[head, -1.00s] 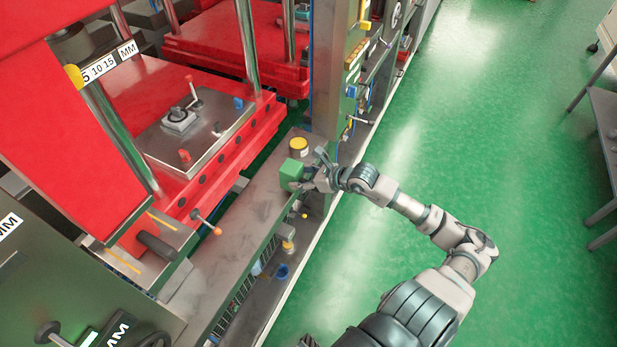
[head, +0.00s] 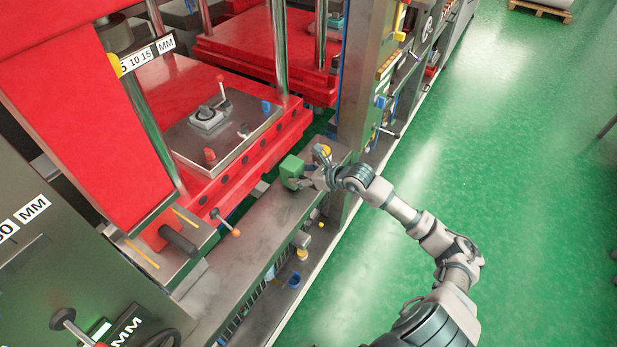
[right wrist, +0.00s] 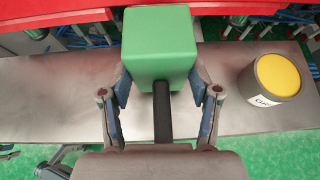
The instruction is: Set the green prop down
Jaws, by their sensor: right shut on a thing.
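The green prop (head: 291,168) is a block with rounded edges and a dark stem, seen best in the right wrist view (right wrist: 159,42). My right gripper (head: 308,179) is shut on it, with one finger on each side of it in the right wrist view (right wrist: 160,92). The block is over the grey metal ledge (head: 255,232) along the front of the machine. I cannot tell whether it touches the ledge. My left gripper is not in view.
A grey can with a yellow top (right wrist: 275,76) stands on the ledge to the right of the prop. The red press (head: 215,160) rises behind the ledge, and a grey post (head: 357,85) stands beyond the can. The ledge is bare towards the near left.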

